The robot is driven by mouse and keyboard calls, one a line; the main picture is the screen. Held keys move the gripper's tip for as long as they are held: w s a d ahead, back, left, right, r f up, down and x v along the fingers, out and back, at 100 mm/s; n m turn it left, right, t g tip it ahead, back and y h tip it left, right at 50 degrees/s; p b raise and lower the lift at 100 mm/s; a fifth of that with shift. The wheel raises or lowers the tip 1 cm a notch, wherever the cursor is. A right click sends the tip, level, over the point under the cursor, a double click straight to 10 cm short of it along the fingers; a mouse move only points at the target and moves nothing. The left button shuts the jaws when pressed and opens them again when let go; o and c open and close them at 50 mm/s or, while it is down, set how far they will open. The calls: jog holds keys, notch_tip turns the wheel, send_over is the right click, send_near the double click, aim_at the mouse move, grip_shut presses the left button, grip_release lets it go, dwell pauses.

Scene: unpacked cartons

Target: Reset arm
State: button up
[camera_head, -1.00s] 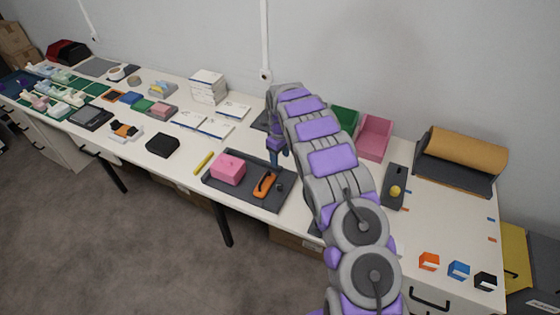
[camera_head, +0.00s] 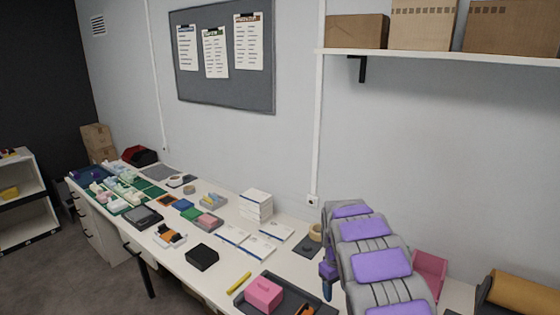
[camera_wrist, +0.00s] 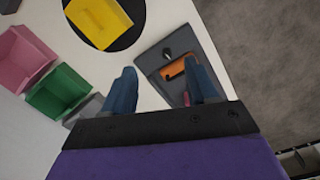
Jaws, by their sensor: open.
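My arm (camera_head: 378,262) reaches up over the white table at the lower right of the head view. In that view my gripper (camera_head: 327,281) is seen only in part, above the right side of the dark tray. In the wrist view my gripper (camera_wrist: 163,88) is open, its two blue fingers apart with nothing between them. The dark tray (camera_wrist: 152,62) lies below and beyond the right finger. An orange tool (camera_wrist: 175,69) on the tray is partly hidden by that finger. A pink block (camera_head: 264,294) sits on the same tray in the head view.
In the wrist view a green bin (camera_wrist: 58,92), a pink bin (camera_wrist: 22,58) and a yellow bin (camera_wrist: 99,20) stand at the left. A black box (camera_head: 202,257), white boxes (camera_head: 256,205) and a yellow marker (camera_head: 239,281) lie on the table. A shelf (camera_head: 440,55) hangs above.

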jog(key=s+r+m+b, duration=0.15)
jog(key=s+r, duration=0.35)
jog(key=s, duration=0.7)
jog(key=s+r+m+b, duration=0.1)
jog(key=s+r+m, duration=0.2)
jog(key=s+r, duration=0.55)
jog(key=s+a+f+b, duration=0.1)
jog(key=s+f, duration=0.1)
jog(key=s, duration=1)
jog(key=s+a+f+m+g+y, duration=0.1)
jog(key=s+a+f, duration=0.1)
jog(key=s, duration=1.1)
jog(key=shift+s+f+b, duration=0.2)
jog(key=shift+f+b, duration=0.15)
jog(key=shift+f, duration=0.4)
